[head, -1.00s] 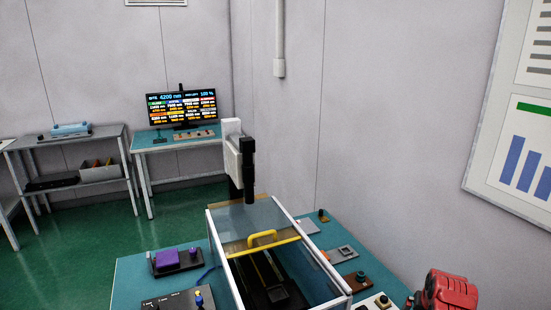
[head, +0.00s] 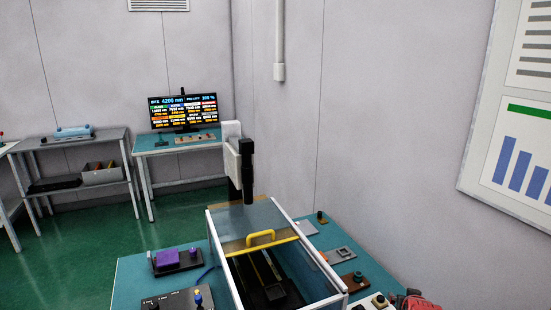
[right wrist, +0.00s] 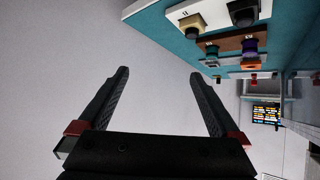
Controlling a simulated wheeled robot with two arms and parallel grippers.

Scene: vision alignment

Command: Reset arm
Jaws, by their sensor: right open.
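In the right wrist view my right gripper (right wrist: 160,85) is open, with two dark fingers apart and nothing between them. Plain grey wall lies behind the fingers. In the head view only a red part of my right arm (head: 416,302) shows at the bottom edge, right of the bench; the fingers are out of that picture. My left gripper is not in view.
A monitor (head: 184,112) and grey shelf (head: 75,142) stand farther back. Green floor is clear at left.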

